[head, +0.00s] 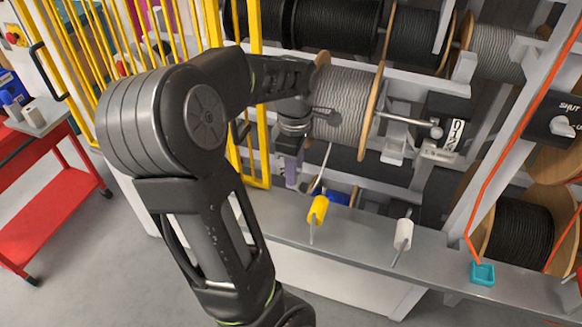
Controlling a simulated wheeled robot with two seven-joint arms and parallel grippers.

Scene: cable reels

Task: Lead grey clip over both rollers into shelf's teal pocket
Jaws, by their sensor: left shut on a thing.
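My left gripper (291,180) points down in front of the lower left of the grey cable reel (345,105), left of and above the yellow roller (318,210). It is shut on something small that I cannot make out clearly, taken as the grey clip. A thin grey cable (322,168) runs down from the reel beside the gripper. The yellow roller and the white roller (403,234) stand on posts along the grey shelf (360,243), apart from each other. The teal pocket (482,273) is at the shelf's right front. My right gripper is not in view.
An orange cable (487,185) runs down a post to the teal pocket. A black cable reel (520,235) stands at the right. Yellow bars (246,150) rise left of the gripper. A red cart (45,190) stands at far left.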

